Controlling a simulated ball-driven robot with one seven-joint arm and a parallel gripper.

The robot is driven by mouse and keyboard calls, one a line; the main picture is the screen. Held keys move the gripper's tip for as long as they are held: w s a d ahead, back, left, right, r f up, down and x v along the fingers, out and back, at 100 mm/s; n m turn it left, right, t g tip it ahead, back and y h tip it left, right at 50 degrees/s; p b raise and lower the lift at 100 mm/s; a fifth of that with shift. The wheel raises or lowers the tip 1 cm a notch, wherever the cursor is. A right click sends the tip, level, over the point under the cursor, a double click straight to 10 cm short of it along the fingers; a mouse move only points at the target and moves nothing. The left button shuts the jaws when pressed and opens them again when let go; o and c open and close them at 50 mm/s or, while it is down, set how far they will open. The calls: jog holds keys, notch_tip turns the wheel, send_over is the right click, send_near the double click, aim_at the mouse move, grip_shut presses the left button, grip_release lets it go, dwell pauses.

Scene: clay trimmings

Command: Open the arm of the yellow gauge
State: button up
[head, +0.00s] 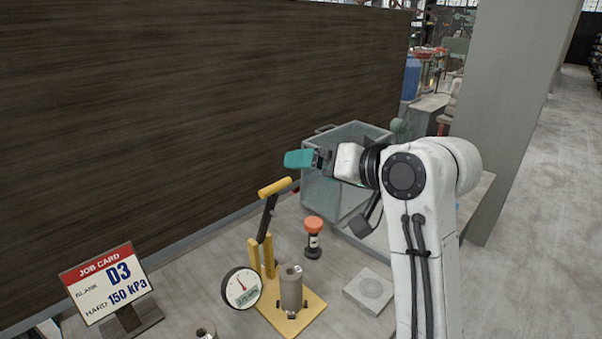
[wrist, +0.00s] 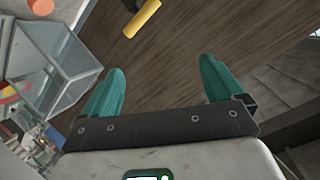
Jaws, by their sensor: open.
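The yellow gauge has a flat yellow base (head: 312,310), two yellow posts and a round white dial (head: 241,288) at its left. Its dark arm (head: 267,219) slopes up from the posts to a yellow grip bar (head: 275,187). The grip bar also shows at the top of the wrist view (wrist: 142,18). A grey-brown clay cylinder (head: 291,288) stands upright on the base. My gripper (head: 300,159), with teal fingers, is open and empty in the air, above and slightly right of the grip bar. In the wrist view its fingers (wrist: 160,78) are wide apart, not touching the bar.
An orange-topped tool (head: 313,236) stands right of the gauge, near a square grey block (head: 370,289). A clear bin (head: 345,190) is behind. A dark wood panel (head: 180,110) runs along the back.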

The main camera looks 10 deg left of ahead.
jog(key=shift+b+v, duration=0.3)
jog(key=shift+v, duration=1.6)
jog(key=s+d+f+m+g+h, duration=0.15)
jog(key=s+d+f, duration=0.3)
jog(key=f, duration=0.65)
jog(key=s+d+f+m+h+b, duration=0.1)
jog(key=s+d+f+h, duration=0.25)
jog(key=d+f, duration=0.45)
jog(key=s+d+f+m+g+h, duration=0.1)
jog(key=s+d+f+h, duration=0.3)
jog(key=f, duration=0.9)
jog(key=s+d+f+g, duration=0.1)
jog(key=s+d+f, duration=0.2)
jog(key=s, duration=0.6)
jog(key=s+d+f+g+h+b, duration=0.1)
jog(key=s+d+f, duration=0.3)
jog(key=s, duration=0.5)
jog(key=s+d+f+g+h, duration=0.1)
jog(key=s+d+f+g, duration=0.2)
jog(key=s+f, duration=0.4)
jog(key=s+m, duration=0.1)
jog(key=s, duration=0.1)
jog(key=shift+s+d, duration=0.3)
jog(key=shift+d, duration=0.1)
